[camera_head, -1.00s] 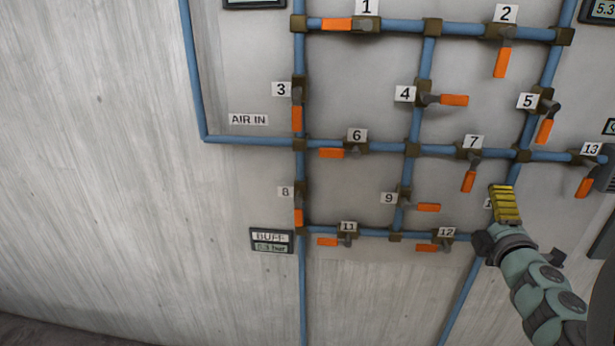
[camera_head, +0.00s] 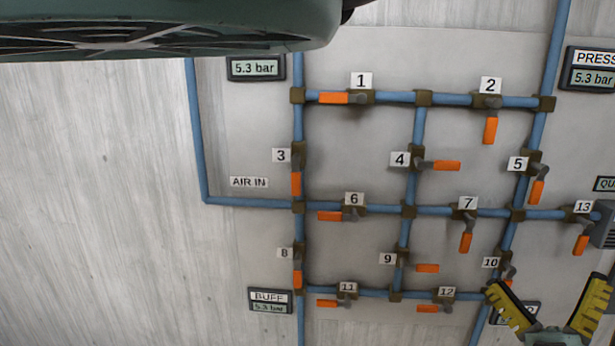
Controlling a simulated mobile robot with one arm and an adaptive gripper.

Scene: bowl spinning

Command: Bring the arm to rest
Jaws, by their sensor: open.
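My gripper (camera_head: 545,290) is at the lower right, its two yellow-padded fingers spread wide apart with nothing between them. Its left finger is in front of the pipe panel just below valve 10 (camera_head: 508,272) and partly covers the handle there. The wrist shows only at the bottom edge. A large dark green rounded part of my own arm (camera_head: 170,30) fills the top left, close to the camera.
A wall panel carries blue pipes (camera_head: 380,97) with several numbered valves and orange handles. Gauges read 5.3 bar at the top left (camera_head: 256,68) and the top right (camera_head: 590,76). A BUFF gauge (camera_head: 270,301) is at the lower left. The left wall is bare.

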